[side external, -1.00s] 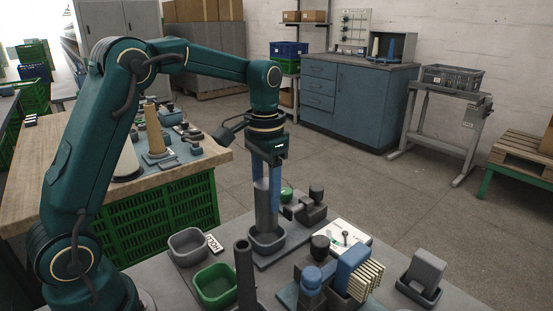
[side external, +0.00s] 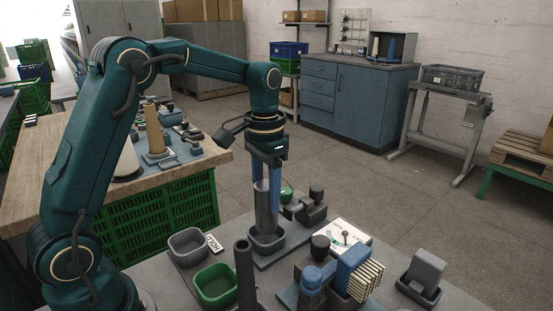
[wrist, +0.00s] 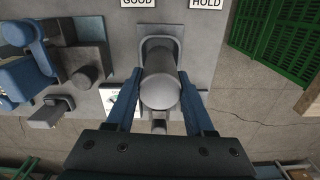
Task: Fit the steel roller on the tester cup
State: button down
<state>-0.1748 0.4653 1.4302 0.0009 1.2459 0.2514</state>
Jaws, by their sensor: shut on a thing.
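The steel roller (side external: 264,208) is a plain grey cylinder, upright in the side view. My gripper (side external: 267,187) is shut on its upper part from above. The wrist view shows the roller's round top (wrist: 160,92) between the two blue fingers (wrist: 160,106). A dark grey cup (side external: 268,245) with a rounded-square rim surrounds the roller's lower end; I take it for the tester cup. It also shows in the wrist view (wrist: 176,46). The roller's bottom is hidden inside the rim, so I cannot tell whether it touches the floor of the cup.
A grey tray (side external: 175,252) by the HOLD sign (side external: 214,243) and a green tray (side external: 203,288) stand left of the cup. A dark post (side external: 244,275) rises in front. Knobbed units (side external: 315,206), a white dial plate (side external: 341,233) and a blue comb-like block (side external: 352,268) stand to the right.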

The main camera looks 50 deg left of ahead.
aim_at(267, 208)
jog(key=shift+f, duration=0.35)
dwell(0.3)
jog(key=shift+f, duration=0.65)
jog(key=shift+f, duration=0.4)
jog(key=shift+f, duration=0.2)
jog(key=shift+f, duration=0.3)
dwell(0.7)
grip_release()
dwell(0.5)
